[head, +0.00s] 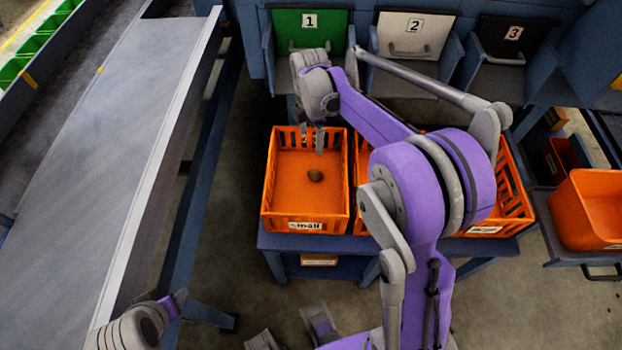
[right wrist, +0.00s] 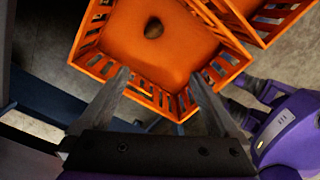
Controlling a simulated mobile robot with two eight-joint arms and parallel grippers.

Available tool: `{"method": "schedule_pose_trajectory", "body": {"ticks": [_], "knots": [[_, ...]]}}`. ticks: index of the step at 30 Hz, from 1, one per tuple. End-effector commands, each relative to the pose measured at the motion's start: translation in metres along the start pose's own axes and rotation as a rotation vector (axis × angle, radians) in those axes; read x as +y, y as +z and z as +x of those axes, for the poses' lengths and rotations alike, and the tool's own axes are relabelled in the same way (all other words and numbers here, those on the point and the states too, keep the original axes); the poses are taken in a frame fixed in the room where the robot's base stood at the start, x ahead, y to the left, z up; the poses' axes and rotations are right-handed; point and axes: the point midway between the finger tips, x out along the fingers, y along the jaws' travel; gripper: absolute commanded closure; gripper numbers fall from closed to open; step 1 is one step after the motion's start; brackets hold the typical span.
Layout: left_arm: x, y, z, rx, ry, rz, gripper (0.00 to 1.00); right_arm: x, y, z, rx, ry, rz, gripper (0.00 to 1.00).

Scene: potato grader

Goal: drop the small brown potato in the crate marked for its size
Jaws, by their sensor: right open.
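The small brown potato (head: 315,175) is inside the orange crate (head: 305,226) whose front label reads "small". It appears to lie on the crate floor and touches neither finger. My right gripper (head: 311,140) is above the crate's back half, open and empty. In the right wrist view the two fingers (right wrist: 158,80) are spread wide with nothing between them. That view also shows the potato (right wrist: 154,28) on the floor of the crate (right wrist: 122,20), beyond the fingertips. A wrist part of my left arm shows at the lower left of the head view; its fingers are not visible.
More orange crates (head: 515,205) stand to the right on the same blue stand (head: 345,243), partly hidden by my right arm. Behind are chutes marked 1 (head: 310,42), 2 (head: 405,45) and 3 (head: 505,48). A grey conveyor (head: 115,130) runs along the left.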

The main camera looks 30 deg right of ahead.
Motion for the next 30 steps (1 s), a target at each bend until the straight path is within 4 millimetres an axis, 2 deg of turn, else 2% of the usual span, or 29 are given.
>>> {"method": "schedule_pose_trajectory", "body": {"ticks": [3,10,26,30], "knots": [[0.0,-0.002,-0.002,0.001,0.0,0.0,0.41,0.0,0.0,-0.025,0.0,0.0,0.0,0.03],[0.0,-0.003,-0.004,0.002,0.0,0.0,0.41,0.0,0.0,-0.054,0.0,0.0,0.0,0.03],[0.0,-0.003,-0.004,0.002,0.0,0.0,0.41,0.0,0.0,-0.058,0.0,0.0,0.0,0.03],[0.0,-0.004,-0.006,0.003,0.0,0.0,0.41,-0.007,-0.005,-0.063,-0.002,0.015,0.044,0.03]]}}
